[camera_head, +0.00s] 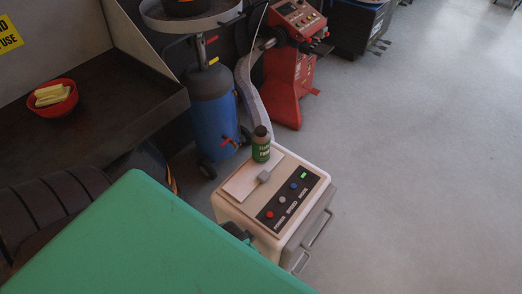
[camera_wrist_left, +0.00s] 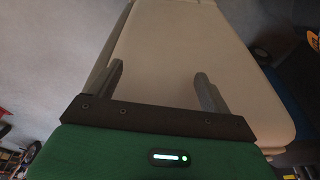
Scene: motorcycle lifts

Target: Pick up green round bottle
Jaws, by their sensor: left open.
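The green round bottle (camera_head: 261,150), with a brown neck and cap, stands upright at the back of the top of a beige control cabinet (camera_head: 234,210). My left gripper (camera_wrist_left: 162,82) is open and empty in the left wrist view, its two dark fingers apart in front of a plain beige surface that looks like the cabinet. In the head view my green left arm fills the lower left, and a dark part of the gripper (camera_head: 238,232) shows by the cabinet's near left side, below and away from the bottle. The bottle does not show in the wrist view. My right gripper is in neither view.
A blue tank (camera_head: 213,115) and a red machine (camera_head: 285,80) stand behind. A red bowl (camera_head: 53,98) sits on a dark bench (camera_head: 120,110). The floor at right is clear.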

